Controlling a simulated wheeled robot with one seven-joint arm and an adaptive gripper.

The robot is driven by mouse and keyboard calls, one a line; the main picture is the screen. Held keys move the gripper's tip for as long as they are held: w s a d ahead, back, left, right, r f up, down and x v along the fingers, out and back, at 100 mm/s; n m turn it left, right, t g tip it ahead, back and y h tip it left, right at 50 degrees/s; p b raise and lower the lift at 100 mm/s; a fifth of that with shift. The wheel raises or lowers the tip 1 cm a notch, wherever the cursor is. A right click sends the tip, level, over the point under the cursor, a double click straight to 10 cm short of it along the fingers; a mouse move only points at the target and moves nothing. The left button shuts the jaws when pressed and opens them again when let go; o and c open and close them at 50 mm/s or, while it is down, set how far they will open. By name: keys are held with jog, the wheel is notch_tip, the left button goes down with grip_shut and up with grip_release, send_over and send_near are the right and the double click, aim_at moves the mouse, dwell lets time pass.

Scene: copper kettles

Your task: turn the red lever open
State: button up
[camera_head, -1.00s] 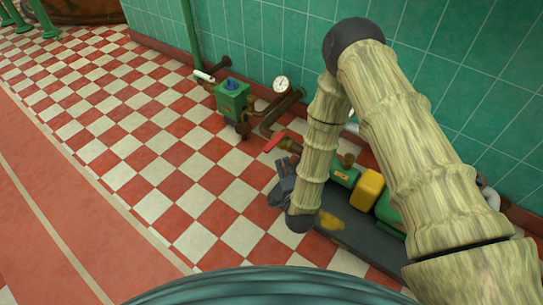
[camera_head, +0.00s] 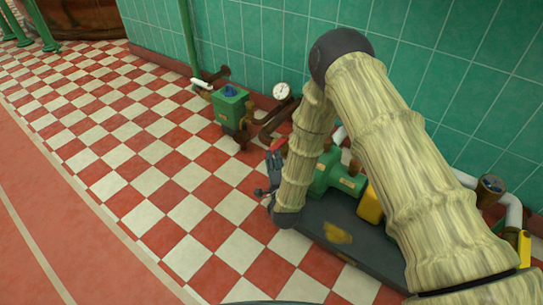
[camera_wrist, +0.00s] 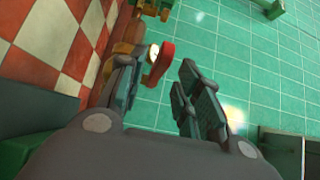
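The red lever (camera_wrist: 161,63) shows in the wrist view just beyond the fingers, close to the tip of the left finger and left of the gap's middle. Whether it touches that finger I cannot tell. In the head view only a small red part of the lever (camera_head: 278,146) shows above my gripper (camera_head: 270,173); my forearm and gripper hide much of its surroundings. My gripper (camera_wrist: 158,88) is open, its two dark fingers apart with nothing clasped between them.
A green box with a blue knob (camera_head: 230,105) and a white-faced gauge (camera_head: 281,91) stand along the green tiled wall (camera_head: 265,45). A green pump (camera_head: 335,180) and yellow block (camera_head: 370,205) sit on a dark base (camera_head: 335,235). The checkered floor (camera_head: 150,180) at left is clear.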

aim_at(276, 147)
jog(key=shift+w+a+b, duration=0.2)
jog(key=shift+w+b, duration=0.3)
jog(key=shift+w, duration=0.7)
jog(key=shift+w+a+b, duration=0.15)
jog(key=shift+w+b, duration=0.35)
jog(key=shift+w, duration=0.7)
grip_shut()
